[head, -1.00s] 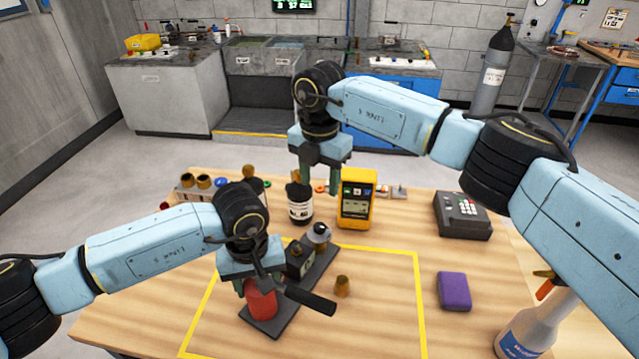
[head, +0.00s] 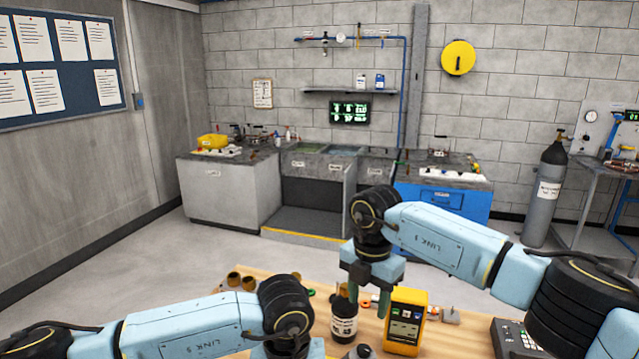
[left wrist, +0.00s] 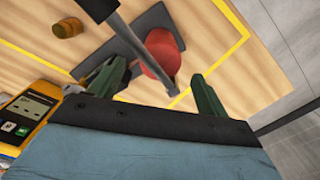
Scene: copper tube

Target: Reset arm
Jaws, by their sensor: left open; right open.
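My right gripper (head: 368,298) points down over the far part of the wooden table (head: 455,342), just above and beside a dark bottle with a white label (head: 343,318). Its fingers are apart and hold nothing visible. My left gripper is below the lower edge of the head view, where only its wrist shows. In the left wrist view my left gripper (left wrist: 160,78) is open, with its green fingers wide apart. A red cylinder (left wrist: 160,52) on a dark base plate (left wrist: 148,18) shows between and beyond them. A dark rod (left wrist: 122,30) crosses in front of it.
A yellow meter (head: 405,325) stands right of the bottle. A keypad device (head: 512,342) sits at the table's right. Brass fittings (head: 240,282) stand at the left. Open floor separates the table from the back benches.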

